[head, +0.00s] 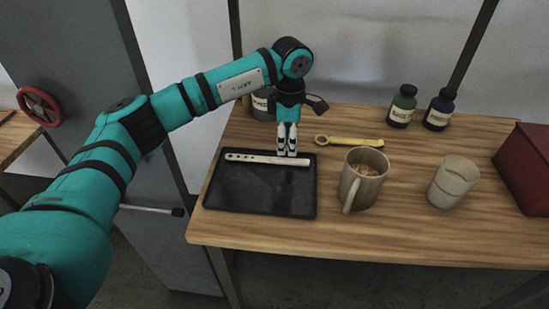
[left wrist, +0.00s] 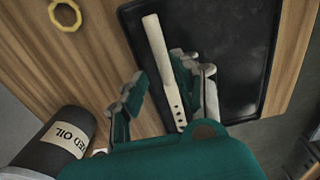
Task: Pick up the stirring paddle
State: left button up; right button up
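The stirring paddle, a pale flat strip with small holes toward one end (head: 255,158), lies along the back edge of a black tray (head: 262,192) on the wooden table. It also shows in the left wrist view (left wrist: 158,50), running up between my fingers. My left gripper (head: 287,152) points down at the paddle's right part in the head view. In the left wrist view the gripper (left wrist: 165,88) is open, with a finger on each side of the paddle and gaps between. How far the fingertips are above the tray is hard to tell. My right gripper is not in view.
A yellow wrench (head: 350,141), a mug (head: 372,190) and a beaker (head: 450,185) are to the right.

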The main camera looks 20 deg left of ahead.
aim_at(288, 156)
pick_arm(q)
notch_tip(288, 156, down, 4)
jog(key=shift+s+d+f+p, duration=0.15)
jog(key=shift+f+p, duration=0.1)
jog(key=shift+p, duration=0.5)
jog(key=shift+f, duration=0.25)
grip_shut()
